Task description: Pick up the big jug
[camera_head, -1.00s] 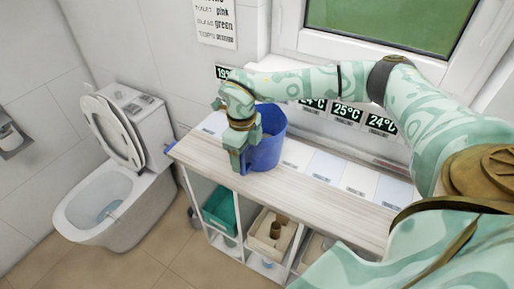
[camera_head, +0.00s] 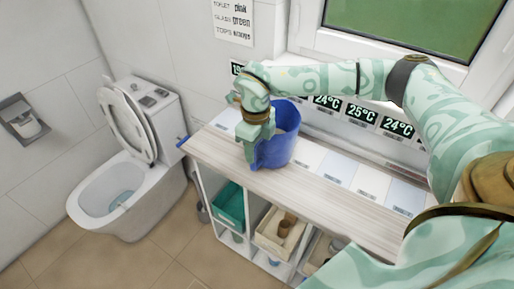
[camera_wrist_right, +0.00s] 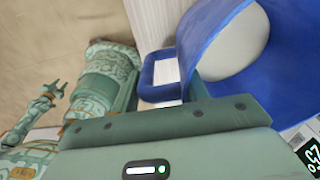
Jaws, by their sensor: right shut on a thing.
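The big jug (camera_head: 283,135) is blue and stands at the back-left part of the cart's wooden top, leaning slightly right in the head view. Whether its base touches the top is unclear. My right gripper (camera_head: 253,155) comes down on its left side and is shut on it, at the handle side. In the right wrist view the blue jug (camera_wrist_right: 205,45) fills the upper right, with its loop handle (camera_wrist_right: 147,75) beside the gripper body; the fingertips are hidden. A small pronged end, apparently my left gripper (camera_wrist_right: 55,90), shows at the left; its jaws are too small to judge.
The wooden top (camera_head: 330,200) has pale labelled cards along its back. Shelves below hold a teal bin (camera_head: 229,207) and a beige bin (camera_head: 279,232). A toilet (camera_head: 125,180) stands left. The wall and window (camera_head: 400,25) are close behind; the front of the top is clear.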

